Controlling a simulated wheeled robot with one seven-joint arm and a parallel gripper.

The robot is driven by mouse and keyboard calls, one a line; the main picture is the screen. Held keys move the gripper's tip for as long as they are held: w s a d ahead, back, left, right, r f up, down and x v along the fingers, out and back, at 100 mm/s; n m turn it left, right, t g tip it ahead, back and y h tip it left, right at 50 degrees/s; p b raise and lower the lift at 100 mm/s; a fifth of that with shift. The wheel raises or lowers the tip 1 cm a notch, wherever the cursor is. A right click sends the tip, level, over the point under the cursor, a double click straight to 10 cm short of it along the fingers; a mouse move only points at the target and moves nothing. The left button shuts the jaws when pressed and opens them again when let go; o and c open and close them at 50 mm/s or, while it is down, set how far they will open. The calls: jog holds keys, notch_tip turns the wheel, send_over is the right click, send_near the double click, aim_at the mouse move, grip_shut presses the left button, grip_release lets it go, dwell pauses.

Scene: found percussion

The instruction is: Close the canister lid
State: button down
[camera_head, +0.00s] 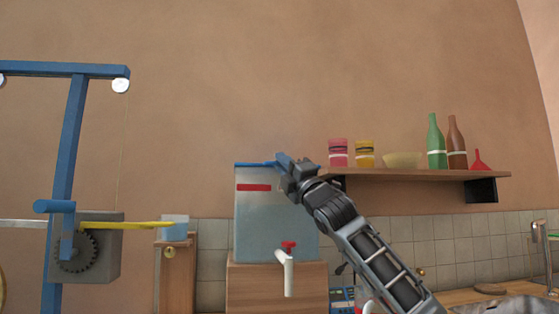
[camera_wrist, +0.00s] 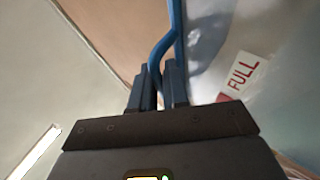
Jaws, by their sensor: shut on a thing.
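The canister (camera_head: 262,225) is a pale blue-grey box with a red mark near its top, standing on a wooden block. A blue strip, its lid or rim (camera_head: 250,164), runs along its top; how far the lid is open I cannot tell. My gripper (camera_head: 281,160) is at the canister's top edge. In the wrist view my gripper (camera_wrist: 159,85) is shut on a bent blue bar (camera_wrist: 162,48), which looks like the lid's handle. The canister's wall with a "FULL" label (camera_wrist: 243,71) shows to the right.
A shelf (camera_head: 420,176) with bottles, cups, a bowl and a red funnel is to the right of my gripper. A blue frame (camera_head: 70,140) with a geared grey box stands at left. A white tap with a red handle (camera_head: 289,246) sticks out of the canister's front.

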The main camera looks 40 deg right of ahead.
jog(key=shift+w+d+f, duration=0.1)
jog(key=shift+f, duration=0.2)
jog(key=c, duration=1.5)
grip_release()
jog(key=shift+f, duration=0.3)
jog(key=v, duration=0.7)
jog(key=shift+s+r, duration=0.3)
jog(key=shift+s, duration=0.15)
